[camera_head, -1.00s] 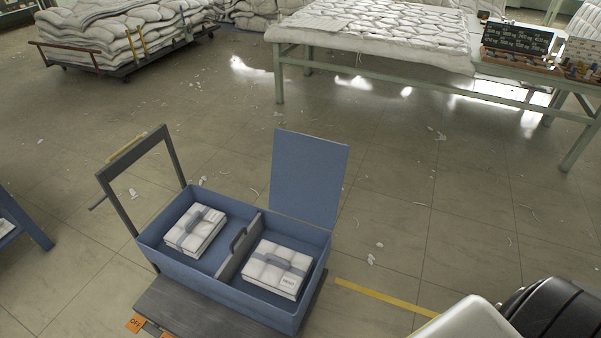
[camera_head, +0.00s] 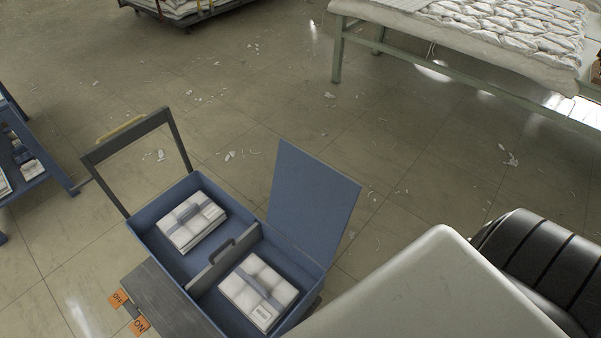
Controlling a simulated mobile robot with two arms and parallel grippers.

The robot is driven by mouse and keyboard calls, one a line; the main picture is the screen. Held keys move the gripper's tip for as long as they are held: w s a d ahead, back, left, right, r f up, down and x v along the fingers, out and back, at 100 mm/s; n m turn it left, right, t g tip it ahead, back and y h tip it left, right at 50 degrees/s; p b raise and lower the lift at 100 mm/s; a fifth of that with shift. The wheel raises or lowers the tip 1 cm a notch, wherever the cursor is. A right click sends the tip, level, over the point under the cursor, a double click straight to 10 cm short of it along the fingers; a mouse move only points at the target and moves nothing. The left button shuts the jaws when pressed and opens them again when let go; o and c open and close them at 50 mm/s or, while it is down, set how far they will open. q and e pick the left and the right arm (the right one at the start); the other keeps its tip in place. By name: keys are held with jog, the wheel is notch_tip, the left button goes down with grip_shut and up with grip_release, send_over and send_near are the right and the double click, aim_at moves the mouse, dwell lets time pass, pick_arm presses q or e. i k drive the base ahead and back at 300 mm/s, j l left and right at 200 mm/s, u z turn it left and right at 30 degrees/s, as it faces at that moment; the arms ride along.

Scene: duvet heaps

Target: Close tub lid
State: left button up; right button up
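A blue tub (camera_head: 158,246) stands on a grey cart or platform, split by a grey divider (camera_head: 222,262) with a handle. Its blue lid (camera_head: 312,200) stands upright and open along the far right side. A folded white bundle with a grey-blue band (camera_head: 192,221) lies in the left compartment. A second white bundle (camera_head: 258,291) with a label lies in the right compartment. A large pale casing and a black ribbed part at lower right look like my own arm or body, and cover the tub's lower right corner. Neither gripper is in view.
A grey frame handle (camera_head: 130,150) with a yellow bar rises behind the tub. Orange ON and OFF tags (camera_head: 119,298) hang at the platform's edge. A blue shelf (camera_head: 40,180) stands left. A quilted table (camera_head: 470,45) stands at back right. Scraps litter the open floor.

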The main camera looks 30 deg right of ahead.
aim_at(312, 204)
jog(key=l+u, duration=0.2)
jog(key=l, duration=0.4)
jog(key=i+l+u, duration=0.1)
jog(key=l+u, duration=0.15)
jog(key=l, duration=0.4)
jog(key=l+u, duration=0.2)
jog(key=l, duration=0.4)
jog(key=k+l+u, duration=0.2)
jog(key=l, duration=0.45)
jog(key=l+u, duration=0.2)
jog(key=l, duration=0.4)
